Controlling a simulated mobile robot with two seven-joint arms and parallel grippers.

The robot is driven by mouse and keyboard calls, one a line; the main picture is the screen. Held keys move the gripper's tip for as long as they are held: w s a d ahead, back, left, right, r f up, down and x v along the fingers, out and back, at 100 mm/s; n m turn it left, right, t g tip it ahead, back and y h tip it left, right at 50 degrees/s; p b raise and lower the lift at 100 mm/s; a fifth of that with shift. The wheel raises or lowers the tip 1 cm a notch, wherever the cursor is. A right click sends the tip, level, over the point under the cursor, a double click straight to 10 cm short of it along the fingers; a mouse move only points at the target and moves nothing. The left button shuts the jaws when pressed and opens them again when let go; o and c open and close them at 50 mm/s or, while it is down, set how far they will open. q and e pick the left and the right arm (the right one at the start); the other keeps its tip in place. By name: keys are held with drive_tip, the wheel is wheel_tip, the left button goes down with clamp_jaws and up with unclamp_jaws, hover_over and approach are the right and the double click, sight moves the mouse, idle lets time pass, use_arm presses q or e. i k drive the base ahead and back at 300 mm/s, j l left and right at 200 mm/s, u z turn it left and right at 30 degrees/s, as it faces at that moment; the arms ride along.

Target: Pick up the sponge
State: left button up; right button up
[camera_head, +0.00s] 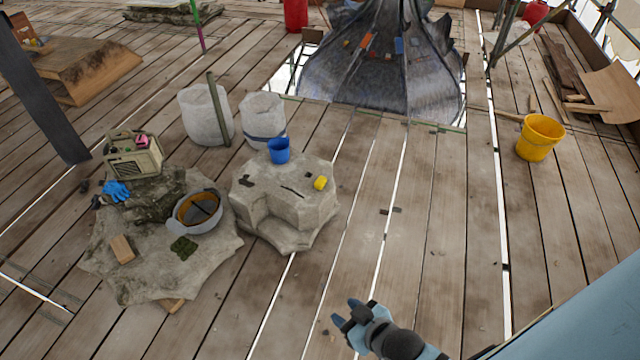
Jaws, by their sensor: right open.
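A small yellow sponge (320,183) lies on top of the pale stone block (262,212), near its right edge. My right gripper (345,312) is at the bottom centre of the head view, over the plank floor. It is open and empty, apart from the sponge and nearer to me than the block. My left gripper is not in view.
A blue cup (279,150) stands on the block's back edge. A yellow bucket (540,137) stands at right. Planks right of the block are clear.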

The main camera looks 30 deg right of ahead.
sight(321, 181)
drive_tip(key=i+l, duration=0.25)
drive_tip(key=i, duration=0.25)
drive_tip(key=i+l+z, duration=0.15)
drive_tip(key=i, duration=0.4)
drive_tip(key=i+l, duration=0.25)
drive_tip(key=i, duration=0.25)
drive_tip(key=i+l+z, duration=0.1)
drive_tip(key=i, duration=0.45)
